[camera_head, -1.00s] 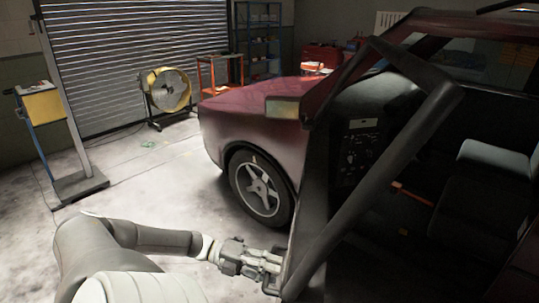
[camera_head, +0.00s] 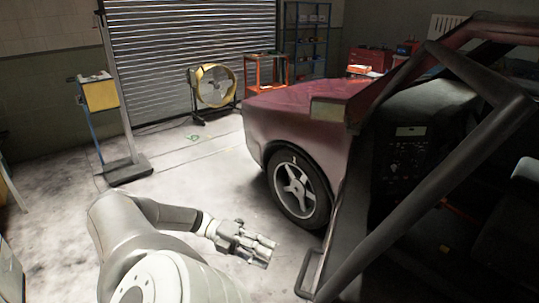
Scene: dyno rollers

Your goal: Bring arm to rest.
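My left arm (camera_head: 165,215) comes in from the bottom left, bent and reaching right above the floor. Its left gripper (camera_head: 265,249) is to the left of the red car (camera_head: 310,130), over bare floor and apart from the car's side. A small gap shows between the gripper and a dark handle (camera_head: 309,272) on the car's side. Nothing shows held in it, but its fingers are too small to tell whether they are open or shut. My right gripper is not in view.
A yellow drum fan (camera_head: 214,86) stands before the roller shutter. A post on a flat base (camera_head: 128,168) and a yellow box stand (camera_head: 99,92) are at left. A dark roll-cage bar (camera_head: 440,185) crosses the car's open side. The floor between is clear.

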